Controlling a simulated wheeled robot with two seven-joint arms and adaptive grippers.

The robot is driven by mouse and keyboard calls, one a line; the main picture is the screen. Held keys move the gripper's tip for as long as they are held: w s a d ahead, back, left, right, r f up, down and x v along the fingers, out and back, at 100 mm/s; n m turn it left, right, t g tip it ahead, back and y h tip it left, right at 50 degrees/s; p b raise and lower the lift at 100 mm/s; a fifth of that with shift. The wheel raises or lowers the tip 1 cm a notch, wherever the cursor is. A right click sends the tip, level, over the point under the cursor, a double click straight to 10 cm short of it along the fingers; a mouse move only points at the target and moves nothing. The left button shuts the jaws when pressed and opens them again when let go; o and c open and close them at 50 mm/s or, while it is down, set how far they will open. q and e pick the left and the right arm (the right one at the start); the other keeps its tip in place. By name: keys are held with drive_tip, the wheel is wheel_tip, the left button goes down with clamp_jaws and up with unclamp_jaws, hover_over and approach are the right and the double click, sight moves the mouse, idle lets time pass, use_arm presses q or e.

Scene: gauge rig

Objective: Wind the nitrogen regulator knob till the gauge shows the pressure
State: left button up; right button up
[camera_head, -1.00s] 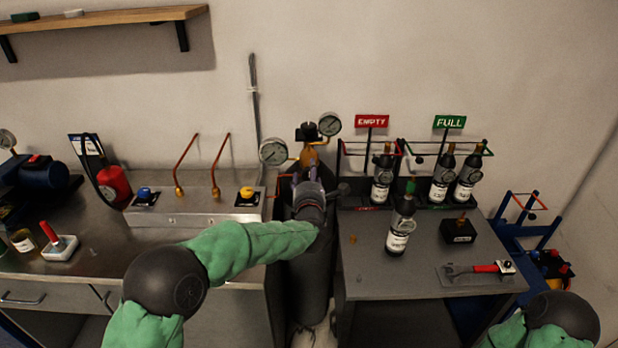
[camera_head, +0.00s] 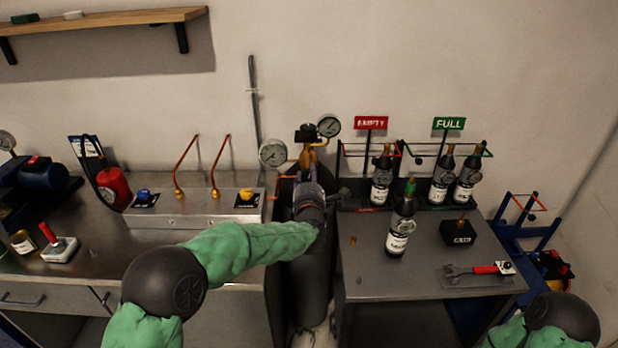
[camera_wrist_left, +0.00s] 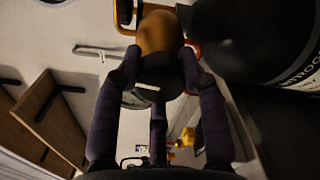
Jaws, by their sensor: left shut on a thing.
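The brass nitrogen regulator (camera_head: 312,156) sits on top of the dark cylinder (camera_head: 305,275). A round pale gauge (camera_head: 272,153) is on its left and a second gauge (camera_head: 328,125) on its upper right; the needles are too small to read surely. My left gripper (camera_head: 308,180) is in front of the regulator, and its wrist hides the knob in the head view. In the left wrist view, the gripper's dark fingers (camera_wrist_left: 160,65) close around the dark knob (camera_wrist_left: 155,87), below the brass body (camera_wrist_left: 160,38). The cylinder's lettered black side (camera_wrist_left: 270,40) is at upper right. My right gripper is out of view.
A steel bench with a valve panel (camera_head: 195,207) stands on the left. On the right, a table (camera_head: 370,278) bears bottles, a black box (camera_head: 458,232) and a red-handled tool (camera_head: 485,269). EMPTY (camera_head: 371,123) and FULL (camera_head: 449,123) racks stand behind.

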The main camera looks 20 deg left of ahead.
use_arm(q)
drive_tip(key=m, duration=0.3)
drive_tip(key=shift+f, duration=0.15)
drive_tip(key=m+p, duration=0.1)
drive_tip(key=m, duration=0.3)
drive_tip(key=m+p, duration=0.1)
drive_tip(key=m, duration=0.2)
drive_tip(key=shift+a+m, duration=0.1)
drive_tip(key=shift+m, duration=0.3)
drive_tip(key=m+p, duration=0.2)
drive_tip(key=m, duration=0.2)
drive_tip(key=m+p, duration=0.1)
drive_tip(key=m, duration=0.1)
drive_tip(key=m+p, duration=0.1)
drive_tip(key=m, duration=0.1)
drive_tip(key=m+p, duration=0.1)
drive_tip(key=m, duration=0.1)
drive_tip(key=shift+r+m+p, duration=0.25)
drive_tip(key=shift+m+p, duration=0.05)
drive_tip(key=shift+m, duration=0.1)
drive_tip(key=m+p, duration=0.1)
drive_tip(key=m, duration=0.2)
drive_tip(key=shift+p, duration=0.35)
drive_tip(key=shift+m+p, duration=0.65)
drive_tip(key=shift+m, duration=1.05)
drive_tip(key=shift+r, duration=0.1)
